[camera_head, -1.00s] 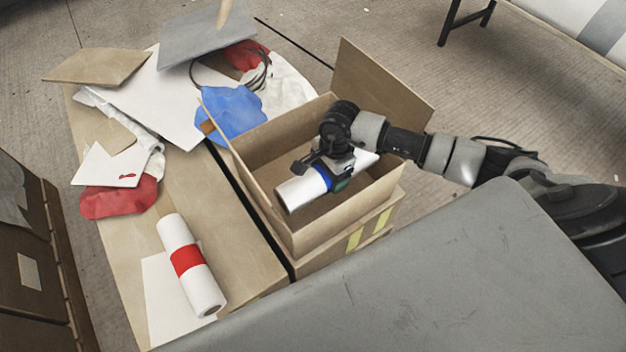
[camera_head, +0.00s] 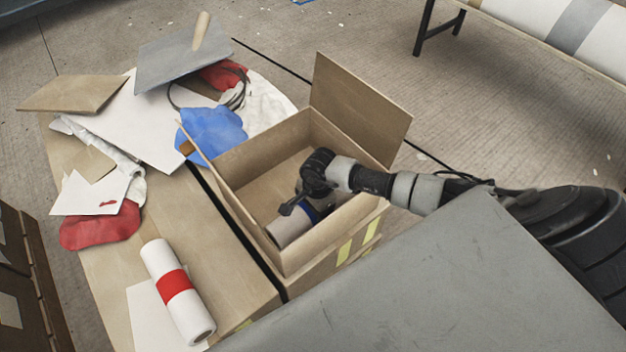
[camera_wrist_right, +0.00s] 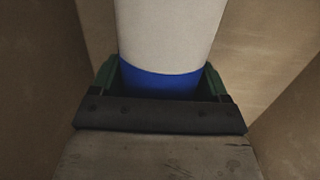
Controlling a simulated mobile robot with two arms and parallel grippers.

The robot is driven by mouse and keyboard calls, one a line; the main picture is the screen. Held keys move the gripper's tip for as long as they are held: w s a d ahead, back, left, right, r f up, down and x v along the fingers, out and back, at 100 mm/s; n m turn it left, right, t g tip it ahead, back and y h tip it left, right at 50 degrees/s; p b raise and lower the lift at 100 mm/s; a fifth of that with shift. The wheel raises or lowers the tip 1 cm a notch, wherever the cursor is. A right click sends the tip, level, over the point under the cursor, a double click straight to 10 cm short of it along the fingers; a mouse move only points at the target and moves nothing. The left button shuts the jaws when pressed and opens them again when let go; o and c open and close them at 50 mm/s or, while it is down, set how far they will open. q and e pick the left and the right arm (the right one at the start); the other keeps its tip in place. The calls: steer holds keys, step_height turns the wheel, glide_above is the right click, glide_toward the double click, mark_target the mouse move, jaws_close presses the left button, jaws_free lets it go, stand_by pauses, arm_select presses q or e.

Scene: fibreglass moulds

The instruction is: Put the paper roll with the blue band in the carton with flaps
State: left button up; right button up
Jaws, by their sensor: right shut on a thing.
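The carton with flaps (camera_head: 277,262) stands open in the middle of the head view, its flaps raised at the back and left. The paper roll with the blue band (camera_head: 287,231) is inside the carton's walls, low down and lying at a slant. My right gripper (camera_head: 306,212) reaches down into the carton and is shut on the roll at its blue band. In the right wrist view the blue band (camera_wrist_right: 160,82) sits between the fingers, with carton walls around. Whether the roll touches the carton floor is hard to tell. My left gripper is not in view.
A second paper roll with a red band (camera_head: 177,290) lies on the table to the left. Cardboard, white sheets, a blue cloth (camera_head: 212,132) and a red cloth (camera_head: 100,230) are spread beyond it. A grey surface (camera_head: 430,290) fills the lower right.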

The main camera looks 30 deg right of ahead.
steer(key=o, duration=1.2)
steer(key=shift+f, duration=0.1)
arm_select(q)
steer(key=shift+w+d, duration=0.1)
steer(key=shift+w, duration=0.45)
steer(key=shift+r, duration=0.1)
arm_select(e)
steer(key=shift+w+d+r, duration=0.1)
steer(key=shift+d+r, duration=0.1)
steer(key=shift+r, duration=0.85)
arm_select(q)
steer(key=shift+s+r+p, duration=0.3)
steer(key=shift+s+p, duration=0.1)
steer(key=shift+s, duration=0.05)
arm_select(e)
steer(key=r, duration=0.6)
steer(key=d+r, duration=0.1)
steer(key=r, duration=0.3)
